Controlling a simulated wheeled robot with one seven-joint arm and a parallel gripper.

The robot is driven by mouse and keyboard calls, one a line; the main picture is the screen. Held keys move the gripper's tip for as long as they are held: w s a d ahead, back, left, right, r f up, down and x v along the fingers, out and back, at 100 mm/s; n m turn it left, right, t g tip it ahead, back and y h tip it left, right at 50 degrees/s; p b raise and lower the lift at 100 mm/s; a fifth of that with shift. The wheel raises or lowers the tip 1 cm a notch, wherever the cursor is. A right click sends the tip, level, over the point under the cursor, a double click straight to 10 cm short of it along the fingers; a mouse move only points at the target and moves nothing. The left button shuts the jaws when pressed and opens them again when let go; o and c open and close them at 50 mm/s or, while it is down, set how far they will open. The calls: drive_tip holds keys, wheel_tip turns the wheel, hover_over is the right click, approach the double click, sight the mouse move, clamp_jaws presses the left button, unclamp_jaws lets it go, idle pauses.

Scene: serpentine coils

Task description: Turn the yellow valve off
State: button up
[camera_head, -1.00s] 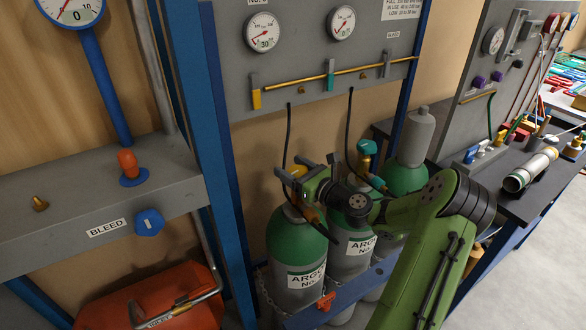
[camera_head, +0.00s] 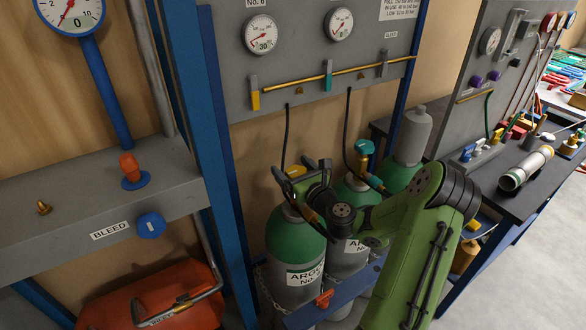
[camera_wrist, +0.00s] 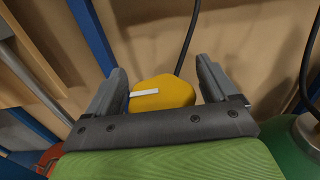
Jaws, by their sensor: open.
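The yellow valve knob (camera_head: 296,171) sits on top of the left green-and-grey argon cylinder (camera_head: 296,240). My gripper (camera_head: 287,173) is open at that cylinder's top, and its body partly hides the knob in the head view. In the wrist view the yellow knob (camera_wrist: 170,97) has a white mark and lies between the two spread fingers of my gripper (camera_wrist: 162,72). The left finger is very close to the knob's left side; I cannot tell whether they touch. A gap shows on the right.
A second argon cylinder (camera_head: 351,252) with a teal valve (camera_head: 365,147) stands just to the right, with a third cylinder (camera_head: 402,170) behind. Black hoses (camera_head: 286,140) hang from the gauge panel (camera_head: 300,98) above. A blue post (camera_head: 222,150) stands to the left.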

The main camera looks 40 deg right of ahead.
drive_tip(key=s+b, duration=0.1)
drive_tip(key=s, duration=0.2)
drive_tip(key=s+b, duration=0.2)
drive_tip(key=s, duration=0.2)
drive_tip(key=s+b, duration=0.2)
drive_tip(key=s, duration=0.2)
drive_tip(key=shift+a+f, duration=0.2)
drive_tip(key=shift+a, duration=0.1)
drive_tip(key=s+b, duration=0.1)
drive_tip(key=b, duration=0.2)
drive_tip(key=shift+s, duration=0.1)
drive_tip(key=s+b, duration=0.3)
drive_tip(key=b, duration=0.1)
drive_tip(key=shift+s+a+r, duration=0.2)
drive_tip(key=shift+s+a, duration=0.05)
drive_tip(key=shift+a, duration=0.05)
